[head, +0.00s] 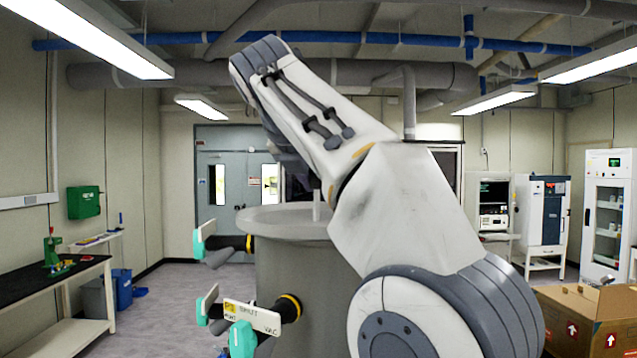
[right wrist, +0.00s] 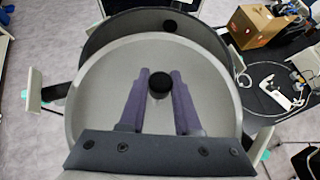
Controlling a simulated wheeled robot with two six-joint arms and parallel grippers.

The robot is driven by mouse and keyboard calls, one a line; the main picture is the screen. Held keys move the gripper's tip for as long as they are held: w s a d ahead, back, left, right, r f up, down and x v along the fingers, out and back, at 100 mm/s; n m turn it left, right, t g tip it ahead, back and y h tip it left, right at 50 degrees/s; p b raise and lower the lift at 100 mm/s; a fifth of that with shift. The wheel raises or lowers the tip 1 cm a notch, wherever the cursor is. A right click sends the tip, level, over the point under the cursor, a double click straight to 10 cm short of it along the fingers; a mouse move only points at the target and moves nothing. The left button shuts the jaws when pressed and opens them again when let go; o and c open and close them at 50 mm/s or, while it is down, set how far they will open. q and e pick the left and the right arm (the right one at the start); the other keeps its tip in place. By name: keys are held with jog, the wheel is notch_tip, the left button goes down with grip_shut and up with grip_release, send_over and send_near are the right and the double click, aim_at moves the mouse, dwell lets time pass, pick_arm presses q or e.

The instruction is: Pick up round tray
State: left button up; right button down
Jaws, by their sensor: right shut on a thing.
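A flat round grey tray-like plate (right wrist: 100,90) with a short black knob (right wrist: 160,87) at its centre fills the right wrist view. My right gripper (right wrist: 160,75) reaches over it, with its two purple fingers on either side of the knob, shut on it. In the head view the round plate (head: 275,217) shows at the top of a large grey drum (head: 300,270), partly hidden by my right arm. My left gripper is not in view.
Green-tipped clamp handles (head: 240,335) stick out from the drum's left side. A black-topped bench (head: 60,280) stands at the left, a cardboard box (head: 590,310) at the right. White lab cabinets (head: 608,220) stand farther back.

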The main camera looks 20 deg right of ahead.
jog(key=s+a, duration=0.8)
jog(key=s, duration=0.3)
jog(key=shift+s, duration=0.2)
dwell(1.7)
jog(key=shift+a, duration=0.15)
